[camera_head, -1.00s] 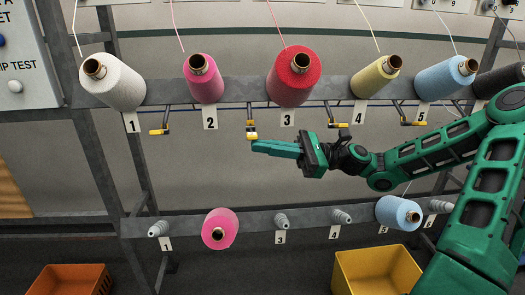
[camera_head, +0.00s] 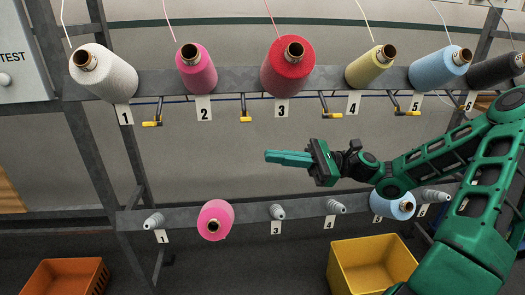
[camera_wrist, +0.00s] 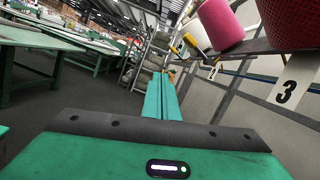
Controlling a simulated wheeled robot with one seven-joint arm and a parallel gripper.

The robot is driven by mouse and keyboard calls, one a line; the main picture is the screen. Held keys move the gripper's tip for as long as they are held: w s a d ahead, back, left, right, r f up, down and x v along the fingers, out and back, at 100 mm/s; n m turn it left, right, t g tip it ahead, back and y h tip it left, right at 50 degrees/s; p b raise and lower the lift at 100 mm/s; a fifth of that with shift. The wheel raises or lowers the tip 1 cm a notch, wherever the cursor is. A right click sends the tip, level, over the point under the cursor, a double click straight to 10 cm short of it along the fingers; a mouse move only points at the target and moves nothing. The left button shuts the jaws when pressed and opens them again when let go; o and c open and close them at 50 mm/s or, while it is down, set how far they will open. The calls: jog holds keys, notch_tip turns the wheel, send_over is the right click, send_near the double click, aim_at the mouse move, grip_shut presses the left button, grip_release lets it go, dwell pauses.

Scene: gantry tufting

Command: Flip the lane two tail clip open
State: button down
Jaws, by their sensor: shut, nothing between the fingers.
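The lane two tail clip (camera_head: 246,115) hangs under the upper rail, just right of the number 2 label (camera_head: 204,108).
Thread cones stand along the upper rail, including a pink one (camera_head: 196,68) and a red one (camera_head: 288,66). The lower rail (camera_head: 180,216) carries a pink cone (camera_head: 216,212), a blue cone (camera_head: 392,207) and bare pegs. An orange bin (camera_head: 65,278) and a yellow bin (camera_head: 370,265) stand below.

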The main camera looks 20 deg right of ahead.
jog(key=shift+s+v, duration=0.25)
jog(key=shift+v, duration=1.1)
jog(key=shift+s+v, duration=0.2)
jog(key=shift+v, duration=1.1)
jog(key=shift+a, duration=0.1)
jog(key=s+a+f+n+g+h, duration=0.25)
jog(key=a+f+h, duration=0.3)
jog(key=f, duration=0.55)
jog(key=s+d+f+n+g+h, duration=0.2)
jog(key=s+d+f+n+h, duration=0.1)
jog(key=s+d+f+h, duration=0.25)
jog(key=s+d+r+n+t+h, duration=0.1)
jog(key=s+d+r+n+h, duration=0.1)
jog(key=s+d+r+h, duration=0.2)
jog(key=s+d+r+n+h, duration=0.2)
jog(key=s+d+r+h, duration=0.2)
jog(key=s+d, duration=0.5)
jog(key=shift+s+r+n+t+h, duration=0.35)
jog(key=shift+s+h, duration=0.35)
jog(key=shift+s+d, duration=0.1)
